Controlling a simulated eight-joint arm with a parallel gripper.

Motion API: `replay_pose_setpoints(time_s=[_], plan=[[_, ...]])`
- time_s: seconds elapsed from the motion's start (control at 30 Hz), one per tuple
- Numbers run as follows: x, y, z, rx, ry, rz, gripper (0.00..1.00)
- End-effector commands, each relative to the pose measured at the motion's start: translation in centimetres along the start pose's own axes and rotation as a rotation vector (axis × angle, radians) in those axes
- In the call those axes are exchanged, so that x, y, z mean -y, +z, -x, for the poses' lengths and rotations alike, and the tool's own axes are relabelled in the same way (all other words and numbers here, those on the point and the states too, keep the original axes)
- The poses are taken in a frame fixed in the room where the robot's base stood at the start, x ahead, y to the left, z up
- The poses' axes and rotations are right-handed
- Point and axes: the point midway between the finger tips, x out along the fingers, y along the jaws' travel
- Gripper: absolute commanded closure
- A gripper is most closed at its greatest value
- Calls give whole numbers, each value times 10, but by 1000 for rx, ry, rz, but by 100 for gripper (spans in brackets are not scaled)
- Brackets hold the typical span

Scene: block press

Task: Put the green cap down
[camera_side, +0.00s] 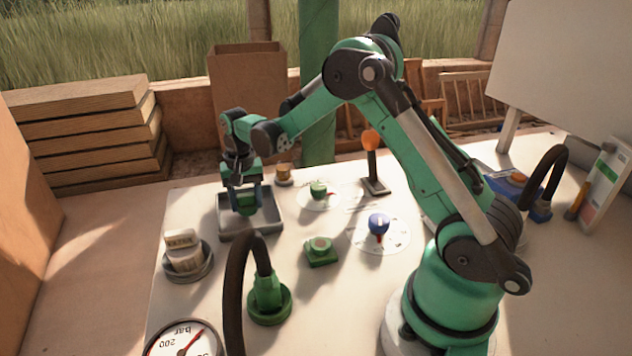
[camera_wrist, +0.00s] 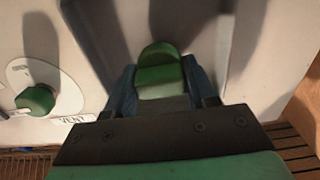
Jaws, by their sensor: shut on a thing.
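My gripper (camera_side: 243,200) is shut on the green cap, which shows between the fingertips in the wrist view (camera_wrist: 160,72). In the side view the gripper points down over the shallow grey tray (camera_side: 272,222), and the cap (camera_side: 246,207) is low within the tray's outline, partly hidden by the fingers. I cannot tell whether the cap touches the tray floor.
A green knob (camera_side: 318,188) on a white dial stands right of the tray.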

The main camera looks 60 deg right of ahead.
Motion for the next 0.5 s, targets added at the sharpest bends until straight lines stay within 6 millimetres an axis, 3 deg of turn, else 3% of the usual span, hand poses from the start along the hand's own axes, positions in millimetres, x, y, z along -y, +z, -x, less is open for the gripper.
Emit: replay_pose_setpoints(time_s=[0.5], plan=[[0, 0, -10, 0, 0, 0, 100]])
